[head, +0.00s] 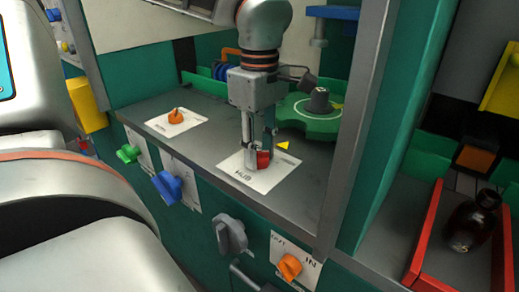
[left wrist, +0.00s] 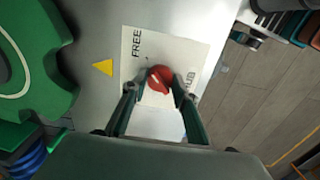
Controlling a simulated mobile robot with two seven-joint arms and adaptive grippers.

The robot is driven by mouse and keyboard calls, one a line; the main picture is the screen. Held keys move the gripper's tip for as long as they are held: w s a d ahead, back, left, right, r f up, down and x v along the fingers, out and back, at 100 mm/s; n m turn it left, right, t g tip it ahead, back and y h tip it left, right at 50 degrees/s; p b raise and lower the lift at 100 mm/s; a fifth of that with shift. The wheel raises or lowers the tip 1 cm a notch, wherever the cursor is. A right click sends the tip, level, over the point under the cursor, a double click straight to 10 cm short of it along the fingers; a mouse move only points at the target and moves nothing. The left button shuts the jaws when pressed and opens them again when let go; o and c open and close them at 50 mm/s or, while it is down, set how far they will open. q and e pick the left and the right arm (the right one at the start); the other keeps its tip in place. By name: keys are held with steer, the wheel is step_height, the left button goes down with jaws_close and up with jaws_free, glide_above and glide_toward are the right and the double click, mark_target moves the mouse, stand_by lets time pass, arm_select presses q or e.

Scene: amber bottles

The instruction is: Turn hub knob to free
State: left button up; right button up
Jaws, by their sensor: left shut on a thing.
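The hub knob (head: 263,160) is red and sits on a white label plate (head: 277,180) printed "HUB" on the grey shelf. In the left wrist view the knob (left wrist: 160,78) lies between my fingertips, and its plate (left wrist: 131,66) reads "FREE" at one end and "HUB" at the other. My left gripper (head: 260,157) points down and is shut on the knob; it also shows in the left wrist view (left wrist: 159,84). The fingers hide part of the knob, and I cannot tell exactly which word it points to. My right gripper is not in view.
A green star-shaped wheel (head: 312,126) lies behind my gripper, with a yellow triangle (head: 283,145) beside it. An orange knob (head: 175,117) is on the shelf's left. Several knobs line the front panel. A red tray (head: 426,233) at right holds an amber bottle (head: 470,222).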

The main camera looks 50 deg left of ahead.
mark_target(260, 152)
arm_select(q)
steer(key=shift+r, duration=0.1)
steer(key=o, duration=1.1)
step_height(260, 152, up, 12)
stand_by(0.5)
